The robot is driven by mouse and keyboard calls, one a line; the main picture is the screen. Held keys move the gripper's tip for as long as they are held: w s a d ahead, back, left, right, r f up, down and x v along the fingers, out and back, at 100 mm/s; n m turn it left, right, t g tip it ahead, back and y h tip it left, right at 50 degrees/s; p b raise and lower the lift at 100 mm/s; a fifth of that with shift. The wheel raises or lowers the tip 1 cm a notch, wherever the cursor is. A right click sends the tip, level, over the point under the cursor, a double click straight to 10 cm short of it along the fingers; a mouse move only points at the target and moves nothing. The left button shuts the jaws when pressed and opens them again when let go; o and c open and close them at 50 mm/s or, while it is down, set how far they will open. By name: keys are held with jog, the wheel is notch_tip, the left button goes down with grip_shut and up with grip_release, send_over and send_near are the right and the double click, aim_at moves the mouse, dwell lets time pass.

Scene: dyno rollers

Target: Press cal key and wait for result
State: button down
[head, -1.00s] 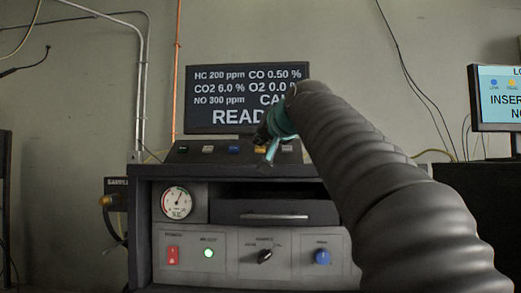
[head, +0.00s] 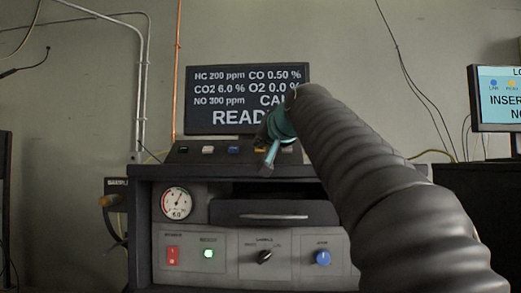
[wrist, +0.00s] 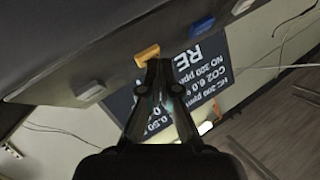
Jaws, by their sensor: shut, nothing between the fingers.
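A dark display (head: 222,118) above the grey analyser reads HC 200 ppm, CO 0.50 %, CO2 6.0 %, O2 0.0 %, NO 300 ppm, then "CA…" and "READ…", with the ends hidden by my arm. A row of coloured keys lies on the analyser's sloped top: white (head: 208,150), blue (head: 234,150) and yellow (head: 259,149); key labels are not legible. My gripper (head: 267,166) is shut and empty by the yellow key. In the wrist view my fingertips (wrist: 158,66) are close to the yellow key (wrist: 147,53); I cannot tell whether they touch.
The analyser front has a gauge (head: 176,203), a red switch (head: 172,255), a lit green lamp (head: 208,254), a black selector (head: 265,256) and a blue knob (head: 322,257). Another monitor (head: 500,98) stands at the right. In the wrist view a pale key (wrist: 91,93) is beside the yellow one.

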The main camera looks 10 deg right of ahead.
jog(key=shift+w+f, duration=0.1)
jog(key=shift+f, duration=0.05)
dwell(0.4)
jog(key=shift+s+a+r+p, duration=0.15)
jog(key=shift+s+r+p, duration=0.35)
jog(key=shift+r, duration=0.1)
jog(key=shift+r, duration=0.1)
jog(key=s+r+p, duration=0.1)
jog(key=r, duration=0.1)
jog(key=s+a+r+p, duration=0.1)
jog(key=s, duration=0.1)
jog(key=shift+r+p, duration=0.3)
jog(key=shift+r, duration=0.05)
dwell(0.7)
